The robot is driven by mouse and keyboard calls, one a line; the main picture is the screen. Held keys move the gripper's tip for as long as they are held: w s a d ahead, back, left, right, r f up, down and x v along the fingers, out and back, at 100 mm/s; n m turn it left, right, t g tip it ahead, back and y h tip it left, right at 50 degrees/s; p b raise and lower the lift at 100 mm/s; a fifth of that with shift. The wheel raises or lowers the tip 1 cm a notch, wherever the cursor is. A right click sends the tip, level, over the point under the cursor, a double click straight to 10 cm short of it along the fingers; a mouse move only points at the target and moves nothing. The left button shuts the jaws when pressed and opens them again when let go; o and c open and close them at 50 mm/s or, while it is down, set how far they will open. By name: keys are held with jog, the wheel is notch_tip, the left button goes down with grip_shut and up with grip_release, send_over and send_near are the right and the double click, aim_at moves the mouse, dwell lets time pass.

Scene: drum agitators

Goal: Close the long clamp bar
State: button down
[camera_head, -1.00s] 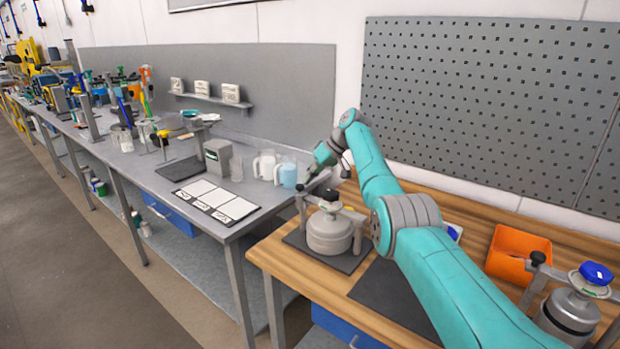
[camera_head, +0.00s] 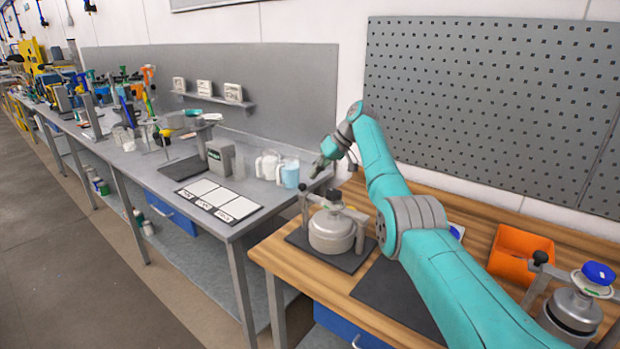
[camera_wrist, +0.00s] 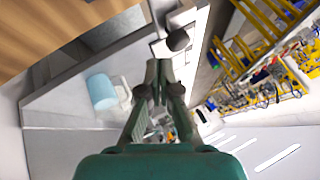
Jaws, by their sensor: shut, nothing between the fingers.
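A grey metal drum (camera_head: 331,232) stands on a dark mat on the wooden bench. A grey clamp bar (camera_head: 349,211) lies across its top, with a black knob (camera_head: 334,195) near the middle. A post with a second black knob (camera_head: 304,189) stands at the left side. My gripper (camera_head: 318,170) is shut and empty, above and behind that post, apart from it. In the wrist view my fingertips (camera_wrist: 158,68) are together just below a black knob (camera_wrist: 178,40) on a grey part. Whether the bar is fully latched I cannot tell.
A second clamped vessel (camera_head: 570,312) with a blue knob stands at the right. An orange bin (camera_head: 519,252) sits behind it. White and blue jugs (camera_head: 290,175) stand on the grey bench near my gripper. A pegboard wall (camera_head: 490,110) is behind my arm.

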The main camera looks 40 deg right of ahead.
jog(key=v, duration=0.9)
jog(key=shift+r, duration=0.1)
